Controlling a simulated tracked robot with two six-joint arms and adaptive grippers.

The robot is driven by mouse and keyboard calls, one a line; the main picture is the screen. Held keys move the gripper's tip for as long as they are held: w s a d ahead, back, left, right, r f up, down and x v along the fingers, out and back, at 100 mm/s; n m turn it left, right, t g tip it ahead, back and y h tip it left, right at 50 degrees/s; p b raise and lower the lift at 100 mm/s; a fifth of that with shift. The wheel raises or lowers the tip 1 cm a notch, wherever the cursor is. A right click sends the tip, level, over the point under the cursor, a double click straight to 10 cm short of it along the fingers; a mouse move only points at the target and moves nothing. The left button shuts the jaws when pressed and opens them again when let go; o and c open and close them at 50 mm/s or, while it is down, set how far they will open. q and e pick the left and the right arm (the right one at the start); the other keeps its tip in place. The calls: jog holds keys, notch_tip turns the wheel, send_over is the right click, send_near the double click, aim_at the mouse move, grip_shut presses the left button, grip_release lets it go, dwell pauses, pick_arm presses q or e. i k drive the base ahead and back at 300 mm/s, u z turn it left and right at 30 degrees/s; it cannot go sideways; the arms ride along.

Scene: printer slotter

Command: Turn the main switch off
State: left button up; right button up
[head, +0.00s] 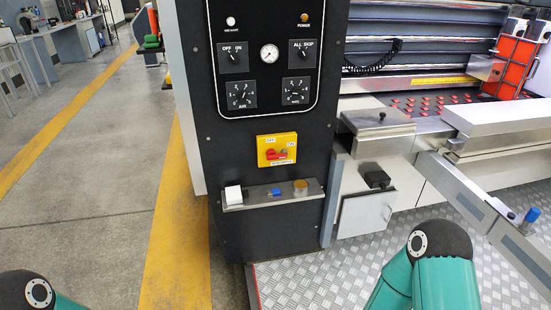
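The main switch (276,150) is a yellow plate with a red knob, low on the black front of the machine's control panel. A small label at its upper left seems to read OFF, and one at its right reads ON. The red knob lies roughly level, its right end toward the ON label; its exact setting is too small to be sure of. Only teal and black links of my two arms show, at the bottom left and bottom right corners. Neither gripper is in view, and nothing touches the switch.
A small metal shelf (272,194) with a white block, a blue piece and an orange-brown knob juts out just below the switch. Dials and a gauge (269,54) sit above. A metal box (377,130) protrudes at the right. Open floor (100,190) lies left.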

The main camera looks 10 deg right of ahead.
aim_at(271, 153)
jog(key=u, duration=0.1)
jog(key=i, duration=1)
jog(key=z, duration=0.05)
